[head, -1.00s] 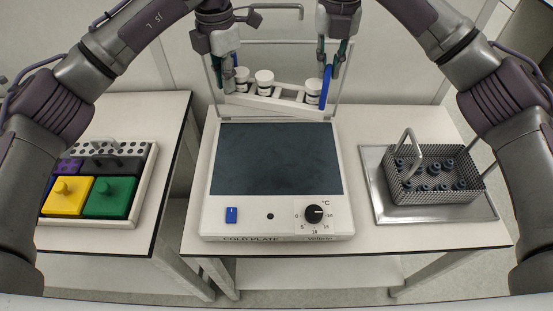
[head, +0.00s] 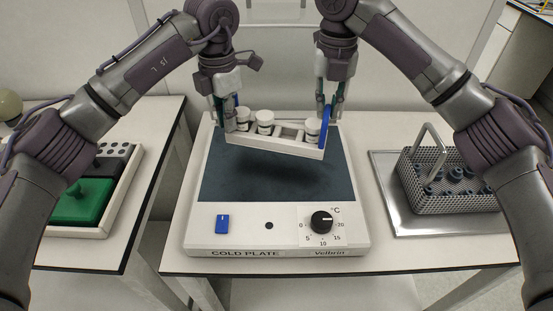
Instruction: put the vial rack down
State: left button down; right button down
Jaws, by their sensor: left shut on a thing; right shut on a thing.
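The vial rack (head: 275,143) is a white rack with blue end handles, and it holds three white-capped vials (head: 265,121). It hangs above the dark top of the cold plate (head: 270,189), with a shadow below it, and it tilts down to the right. My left gripper (head: 232,112) is shut on the rack's left end. My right gripper (head: 327,110) is shut on the blue handle at its right end. One rack slot between the middle and right vials looks empty.
A mesh basket (head: 449,187) with dark parts stands in a metal tray (head: 406,219) on the right. A holder with a green block (head: 81,202) sits on the left table (head: 156,129). The cold plate's front panel has a blue switch (head: 222,224) and a black dial (head: 321,222).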

aim_at(230, 134)
pick_arm(q)
jog(key=shift+d, duration=0.3)
pick_arm(e)
jog(key=shift+a+f, duration=0.1)
jog(key=shift+a, duration=0.15)
